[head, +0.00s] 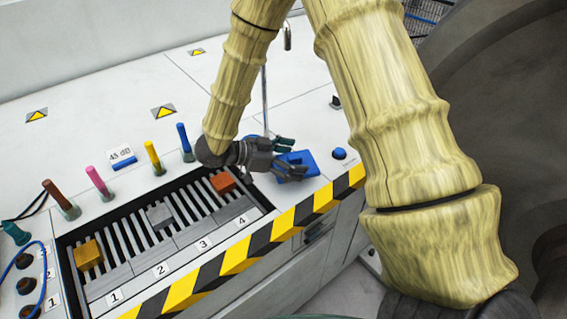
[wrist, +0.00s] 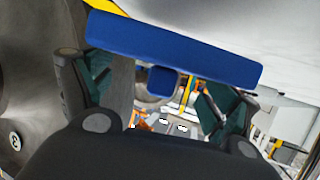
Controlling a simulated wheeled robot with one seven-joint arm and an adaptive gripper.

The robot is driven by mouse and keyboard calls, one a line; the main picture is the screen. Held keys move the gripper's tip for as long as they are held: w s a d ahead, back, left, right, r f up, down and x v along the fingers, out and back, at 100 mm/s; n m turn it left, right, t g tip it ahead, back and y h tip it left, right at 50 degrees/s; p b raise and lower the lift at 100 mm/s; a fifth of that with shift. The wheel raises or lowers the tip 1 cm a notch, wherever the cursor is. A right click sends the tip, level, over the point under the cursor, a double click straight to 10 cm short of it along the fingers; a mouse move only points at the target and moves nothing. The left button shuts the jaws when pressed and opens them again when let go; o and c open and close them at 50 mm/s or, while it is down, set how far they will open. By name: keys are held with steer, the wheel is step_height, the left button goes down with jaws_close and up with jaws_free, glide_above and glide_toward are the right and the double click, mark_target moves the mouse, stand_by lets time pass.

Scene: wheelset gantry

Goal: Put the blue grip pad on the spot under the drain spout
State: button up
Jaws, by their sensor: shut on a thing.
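The blue grip pad (head: 304,162) is at my gripper (head: 287,160), over the white worktop near its striped front edge, right of the slotted tray. In the wrist view the pad (wrist: 175,48) lies across the top, with a small blue block below it between the fingers of my gripper (wrist: 155,90). My gripper is shut on the pad. I cannot tell whether the pad touches the worktop. A thin grey hooked pipe (head: 287,37), possibly the drain spout, stands farther back, partly beside my arm. The spot under it is hidden or not distinguishable.
A slotted tray (head: 187,234) with numbered lanes holds yellow (head: 88,254), grey (head: 160,215) and orange (head: 222,182) blocks. Several coloured pegs stand behind it. A blue button (head: 339,153) is right of the pad.

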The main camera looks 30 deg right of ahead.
mark_target(284, 158)
steer(key=w, duration=0.2)
steer(key=w+a, duration=0.1)
steer(key=shift+w+f, duration=0.1)
steer(key=shift+f, duration=1.9)
steer(key=o, duration=1)
steer(key=shift+c, duration=0.2)
steer(key=shift+a, duration=0.1)
steer(key=v, duration=1.2)
